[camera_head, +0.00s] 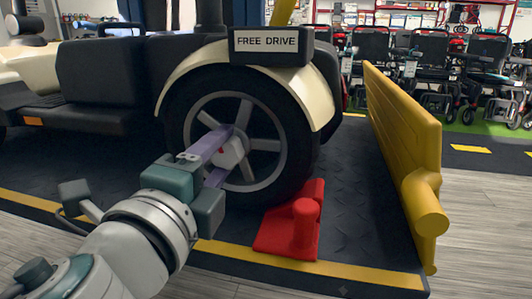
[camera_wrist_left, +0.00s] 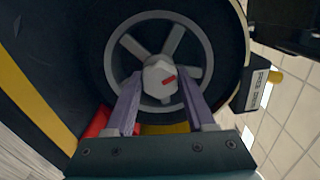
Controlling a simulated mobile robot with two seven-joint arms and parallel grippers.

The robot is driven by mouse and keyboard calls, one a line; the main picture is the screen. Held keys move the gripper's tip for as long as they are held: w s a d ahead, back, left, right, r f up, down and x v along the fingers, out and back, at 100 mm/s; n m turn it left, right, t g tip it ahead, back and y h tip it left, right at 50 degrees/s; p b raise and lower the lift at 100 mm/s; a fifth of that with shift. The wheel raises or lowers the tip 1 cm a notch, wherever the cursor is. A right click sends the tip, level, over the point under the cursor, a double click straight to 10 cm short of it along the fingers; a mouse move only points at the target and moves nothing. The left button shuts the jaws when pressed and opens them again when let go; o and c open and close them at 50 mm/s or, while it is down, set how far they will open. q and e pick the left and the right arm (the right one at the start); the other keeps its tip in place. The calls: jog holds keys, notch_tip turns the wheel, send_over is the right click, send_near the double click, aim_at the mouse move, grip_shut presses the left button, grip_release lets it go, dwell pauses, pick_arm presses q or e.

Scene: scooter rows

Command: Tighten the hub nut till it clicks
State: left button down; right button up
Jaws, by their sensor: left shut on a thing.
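The hub nut (camera_head: 231,152) is a pale, faceted nut with a red mark, at the centre of the scooter's grey spoked wheel (camera_head: 273,145). My left gripper (camera_head: 222,158) reaches in from the left, its purple fingers on either side of the nut and shut on it. In the left wrist view the nut (camera_wrist_left: 159,78) sits between the tips of the gripper (camera_wrist_left: 160,95), and its red mark points right and slightly up. Part of the nut is hidden behind a finger in the head view. My right gripper is not in view.
A red wheel chock (camera_head: 290,238) stands on the dark platform by the tyre. A yellow ramp panel (camera_head: 405,145) rises at the right. A "FREE DRIVE" sign (camera_head: 267,41) is above the wheel. Rows of scooters (camera_head: 430,65) stand behind.

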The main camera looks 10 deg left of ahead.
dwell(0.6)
pick_arm(q)
jog(key=shift+c, duration=1.3)
grip_release()
jog(key=s+b, duration=0.1)
jog(key=s, duration=0.9)
jog(key=shift+a, duration=0.15)
jog(key=shift+r, duration=0.1)
